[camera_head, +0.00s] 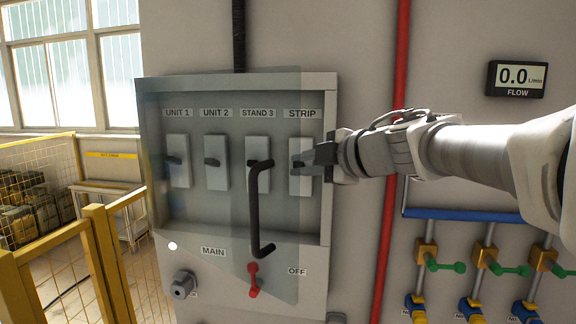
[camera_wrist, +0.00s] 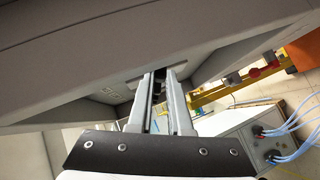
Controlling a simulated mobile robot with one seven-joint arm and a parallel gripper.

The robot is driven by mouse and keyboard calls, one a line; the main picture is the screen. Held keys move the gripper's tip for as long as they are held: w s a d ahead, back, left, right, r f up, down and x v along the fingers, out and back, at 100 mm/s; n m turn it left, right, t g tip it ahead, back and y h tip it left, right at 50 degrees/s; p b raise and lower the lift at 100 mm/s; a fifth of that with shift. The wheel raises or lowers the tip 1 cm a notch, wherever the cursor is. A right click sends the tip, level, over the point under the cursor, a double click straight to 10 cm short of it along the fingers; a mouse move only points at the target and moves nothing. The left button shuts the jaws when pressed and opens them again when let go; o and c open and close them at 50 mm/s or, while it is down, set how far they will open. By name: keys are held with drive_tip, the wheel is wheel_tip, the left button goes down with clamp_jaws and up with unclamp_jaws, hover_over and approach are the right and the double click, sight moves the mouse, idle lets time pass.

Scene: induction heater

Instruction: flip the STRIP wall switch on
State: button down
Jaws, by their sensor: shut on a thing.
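The STRIP wall switch (camera_head: 302,184) is a pale plate with a dark lever, at the right end of a row inside the grey wall box (camera_head: 330,210). Its label (camera_head: 302,113) is above it. My gripper (camera_head: 300,161) reaches in from the right, its fingers shut on the STRIP lever. The fingers largely hide the lever, so I cannot tell its position. In the wrist view, my fingers (camera_wrist: 160,76) extend to the box, and the lever between them is hard to make out.
Switches for UNIT 1 (camera_head: 179,180), UNIT 2 (camera_head: 216,180) and STAND 3 (camera_head: 257,150) stand to the left. A clear door with a black handle (camera_head: 257,212) is swung out before them. A red pipe (camera_head: 399,60) runs beside the box. A red MAIN lever (camera_head: 253,281) is below.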

idle(0.3)
drive_tip(key=c, duration=1.1)
unclamp_jaws()
drive_tip(key=shift+s+d, duration=0.1)
drive_tip(key=b+v, duration=0.1)
drive_tip(key=v, duration=1.6)
drive_tip(key=shift+d+r, duration=0.1)
